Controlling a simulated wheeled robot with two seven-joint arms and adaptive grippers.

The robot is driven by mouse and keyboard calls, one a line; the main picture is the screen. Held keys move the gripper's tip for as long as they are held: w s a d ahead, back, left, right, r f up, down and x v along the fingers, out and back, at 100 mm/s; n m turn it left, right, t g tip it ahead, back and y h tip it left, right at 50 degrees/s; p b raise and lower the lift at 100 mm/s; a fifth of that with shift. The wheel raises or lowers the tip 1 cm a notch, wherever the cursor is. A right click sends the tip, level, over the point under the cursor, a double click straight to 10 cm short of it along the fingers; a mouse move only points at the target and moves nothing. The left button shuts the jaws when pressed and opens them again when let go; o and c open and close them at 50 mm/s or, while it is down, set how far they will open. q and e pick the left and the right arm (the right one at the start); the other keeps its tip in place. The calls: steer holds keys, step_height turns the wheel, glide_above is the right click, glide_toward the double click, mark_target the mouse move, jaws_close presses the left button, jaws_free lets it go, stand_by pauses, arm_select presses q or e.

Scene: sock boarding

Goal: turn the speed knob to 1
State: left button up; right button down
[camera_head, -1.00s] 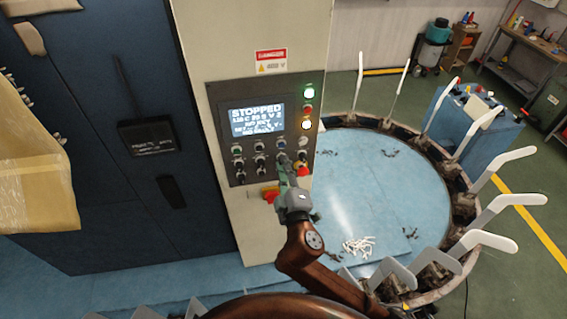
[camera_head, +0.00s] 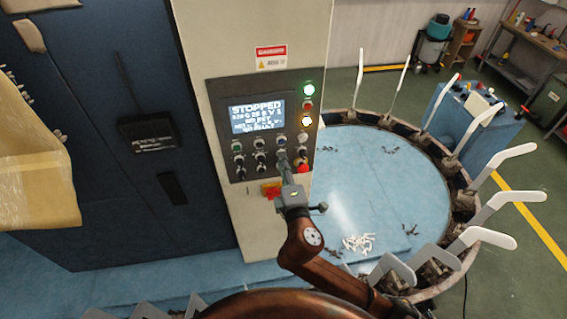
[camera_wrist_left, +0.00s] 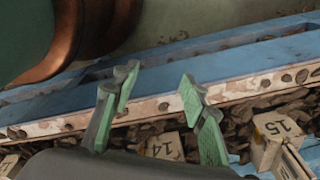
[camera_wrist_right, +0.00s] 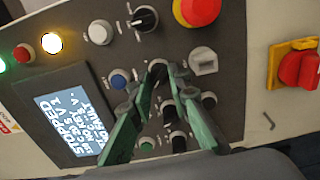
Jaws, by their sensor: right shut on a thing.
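The control panel (camera_head: 221,98) faces me with knobs and buttons below its screen. My right gripper (camera_head: 283,160) reaches up to the lower part of the panel. In the right wrist view its green fingers (camera_wrist_right: 157,78) are shut on a black knob (camera_wrist_right: 158,66), with a fingertip on either side. The labels are too small to read, so I cannot tell its number setting. My left gripper (camera_wrist_left: 158,82) is open and empty above a blue rail; it is not seen in the head view.
The screen (camera_head: 256,113) reads STOPPED. A red mushroom button (camera_wrist_right: 197,10) and a red-and-yellow switch (camera_wrist_right: 298,70) are close to the right gripper. Other knobs crowd around the held one. A round blue table (camera_head: 385,185) ringed with white sock boards stands to the right.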

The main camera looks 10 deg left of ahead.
steer(key=c, duration=1.8)
jaws_free()
steer(key=v, duration=1.2)
